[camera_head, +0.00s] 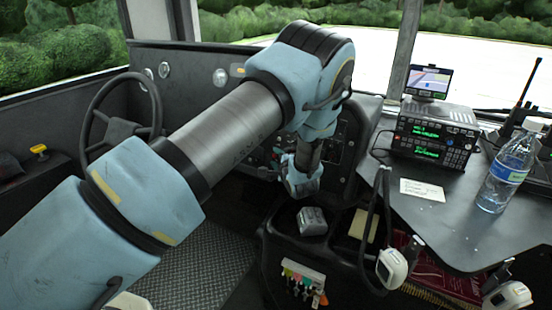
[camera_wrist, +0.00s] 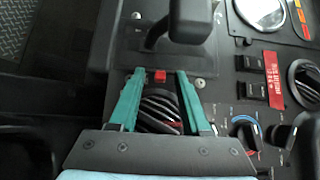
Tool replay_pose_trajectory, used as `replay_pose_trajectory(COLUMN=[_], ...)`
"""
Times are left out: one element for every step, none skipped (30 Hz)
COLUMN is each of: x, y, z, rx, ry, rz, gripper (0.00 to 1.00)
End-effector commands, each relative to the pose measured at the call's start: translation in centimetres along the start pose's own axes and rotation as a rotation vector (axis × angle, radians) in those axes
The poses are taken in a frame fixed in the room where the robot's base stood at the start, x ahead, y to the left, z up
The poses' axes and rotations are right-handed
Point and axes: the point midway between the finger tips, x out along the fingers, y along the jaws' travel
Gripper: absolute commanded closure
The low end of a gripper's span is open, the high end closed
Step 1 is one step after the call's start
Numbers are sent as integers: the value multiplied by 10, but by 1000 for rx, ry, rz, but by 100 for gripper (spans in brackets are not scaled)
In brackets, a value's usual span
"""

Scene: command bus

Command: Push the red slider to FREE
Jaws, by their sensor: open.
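A small red slider (camera_wrist: 160,77) sits on a dark panel in the wrist view, below the base of a black lever (camera_wrist: 188,22). My gripper (camera_wrist: 157,84) is open. Its two teal fingers point up the picture, one on each side of the slider, with nothing held. I cannot tell whether a finger touches the slider or how high the fingertips are above the panel. No FREE marking is legible. In the head view my arm covers much of the dashboard, and the slider is not visible there.
A red tag (camera_wrist: 273,80), black switches (camera_wrist: 250,63) and knobs (camera_wrist: 245,125) lie right of the fingers. A round vent (camera_wrist: 160,108) lies between them. In the head view, a steering wheel (camera_head: 118,128) stands left, and a shelf (camera_head: 440,220) with a bottle (camera_head: 508,170) stands right.

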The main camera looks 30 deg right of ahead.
Motion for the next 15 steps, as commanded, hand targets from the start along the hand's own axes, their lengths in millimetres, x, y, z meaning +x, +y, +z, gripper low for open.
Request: replay_pose_trajectory(x=[0,0,0,0,0,0,0,0,0,0,0,0,0,0,0], y=[0,0,0,0,0,0,0,0,0,0,0,0,0,0,0], z=[0,0,0,0,0,0,0,0,0,0,0,0,0,0,0], rx=[0,0,0,0,0,0,0,0,0,0,0,0,0,0,0], ry=[0,0,0,0,0,0,0,0,0,0,0,0,0,0,0], rz=[0,0,0,0,0,0,0,0,0,0,0,0,0,0,0], gripper=[52,52,52,56,59,64,67,70,75,78,82,86,90,93,98])
